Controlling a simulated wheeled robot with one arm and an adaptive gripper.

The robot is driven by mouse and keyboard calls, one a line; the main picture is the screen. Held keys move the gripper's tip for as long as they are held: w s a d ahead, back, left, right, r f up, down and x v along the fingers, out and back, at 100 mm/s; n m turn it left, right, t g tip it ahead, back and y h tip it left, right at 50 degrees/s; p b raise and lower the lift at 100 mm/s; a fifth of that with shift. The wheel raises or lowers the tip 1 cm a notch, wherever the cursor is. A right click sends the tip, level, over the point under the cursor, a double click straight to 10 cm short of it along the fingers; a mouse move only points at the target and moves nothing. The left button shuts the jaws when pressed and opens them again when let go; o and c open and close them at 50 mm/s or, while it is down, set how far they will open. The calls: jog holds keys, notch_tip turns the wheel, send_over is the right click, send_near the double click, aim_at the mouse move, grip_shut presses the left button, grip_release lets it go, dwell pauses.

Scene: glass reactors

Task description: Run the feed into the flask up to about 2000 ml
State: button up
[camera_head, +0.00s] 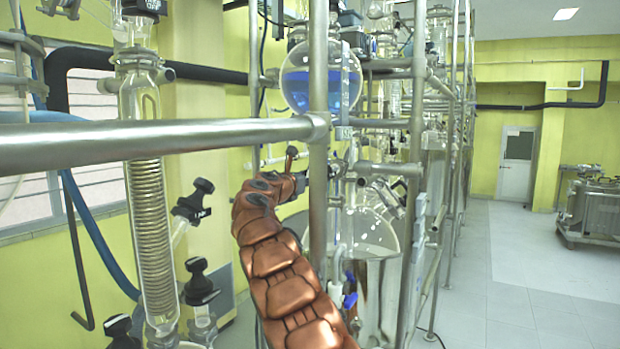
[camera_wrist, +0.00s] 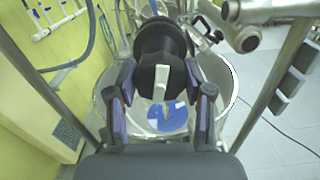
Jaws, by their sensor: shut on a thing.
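A round glass feed vessel (camera_head: 322,90) holds blue liquid to around half its height, behind a steel post. Below it stands a large clear glass flask (camera_head: 372,232), partly hidden by the post and my arm. In the wrist view my gripper (camera_wrist: 164,80) is shut on a black valve knob (camera_wrist: 158,50) with a white bar on it. The flask's round rim (camera_wrist: 232,85) shows beneath the knob, with a blue patch (camera_wrist: 168,118) inside it. Its level against any marks cannot be read. In the head view my gripper (camera_head: 312,172) is partly hidden by the post.
A horizontal steel rail (camera_head: 160,140) and an upright post (camera_head: 318,220) stand close in front of my arm. A coiled glass condenser (camera_head: 150,220) with black knobs is at left. Steel frame posts (camera_head: 417,130) stand at right.

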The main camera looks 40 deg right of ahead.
jog(key=m, duration=0.1)
jog(key=m+b, duration=0.1)
jog(key=m, duration=0.2)
jog(key=shift+w+a+f, duration=0.15)
jog(key=shift+w+f, duration=0.05)
jog(key=shift+f, duration=0.1)
jog(key=m+b, duration=0.2)
jog(key=m, duration=0.3)
jog(key=shift+m, duration=0.3)
jog(key=m+b, duration=0.2)
jog(key=m, duration=0.3)
jog(key=shift+r, duration=0.15)
jog(key=shift+m, duration=1.8)
jog(key=m, duration=0.4)
jog(key=shift+p, duration=0.4)
jog(key=m+p, duration=0.2)
jog(key=m, duration=0.2)
jog(key=shift+r+m, duration=0.1)
jog(key=shift+m, duration=0.2)
jog(key=m+p, duration=0.1)
jog(key=m, duration=0.1)
jog(key=shift+m, duration=0.3)
jog(key=shift+m+p, duration=0.7)
jog(key=shift+m, duration=0.2)
jog(key=shift+m+p, duration=0.85)
jog(key=shift+m, duration=1.35)
